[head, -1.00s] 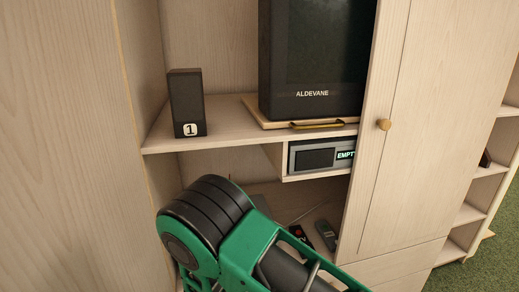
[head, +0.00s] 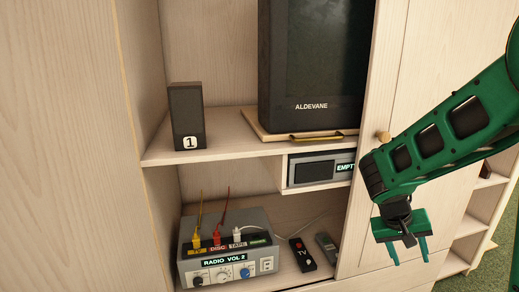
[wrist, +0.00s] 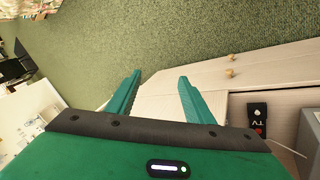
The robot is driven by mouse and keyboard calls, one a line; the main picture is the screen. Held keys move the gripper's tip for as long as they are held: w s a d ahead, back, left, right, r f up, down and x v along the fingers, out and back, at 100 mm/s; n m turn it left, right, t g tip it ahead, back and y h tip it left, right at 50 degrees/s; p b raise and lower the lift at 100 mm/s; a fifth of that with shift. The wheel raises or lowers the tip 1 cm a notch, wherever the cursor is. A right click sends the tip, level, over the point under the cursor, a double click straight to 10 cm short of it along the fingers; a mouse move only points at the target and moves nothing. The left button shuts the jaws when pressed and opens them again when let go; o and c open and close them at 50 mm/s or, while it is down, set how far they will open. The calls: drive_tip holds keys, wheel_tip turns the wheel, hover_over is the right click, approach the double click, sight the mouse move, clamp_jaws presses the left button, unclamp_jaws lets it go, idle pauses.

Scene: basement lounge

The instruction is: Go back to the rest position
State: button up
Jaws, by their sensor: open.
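My gripper (head: 409,254) hangs at the right of the head view, in front of the cabinet door, with its two green fingers pointing down and spread apart. Nothing is between them. In the wrist view my gripper (wrist: 158,92) also shows open and empty, with the green carpet and the pale cabinet beyond the fingers. My green arm reaches in from the right edge of the head view and covers part of the door.
The cabinet's lower shelf holds a grey switch box (head: 228,249) with yellow, red and white plugs, a black TV remote (head: 302,255) and a grey remote (head: 327,247). Above are a black speaker (head: 187,116), a television (head: 313,70) and a player reading EMPTY (head: 319,170). Green carpet (wrist: 190,40) lies clear.

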drive_tip(key=s+r+m+y, duration=0.1)
drive_tip(key=s+r+y, duration=0.2)
drive_tip(key=s, duration=0.8)
drive_tip(key=s+d+r+m+y, duration=0.1)
drive_tip(key=s+r+y, duration=0.2)
drive_tip(key=s, duration=0.9)
drive_tip(key=shift+s+r+m+g, duration=0.25)
drive_tip(key=shift+m+g, duration=0.15)
drive_tip(key=shift+w+f, duration=0.25)
drive_tip(key=shift+w, duration=0.35)
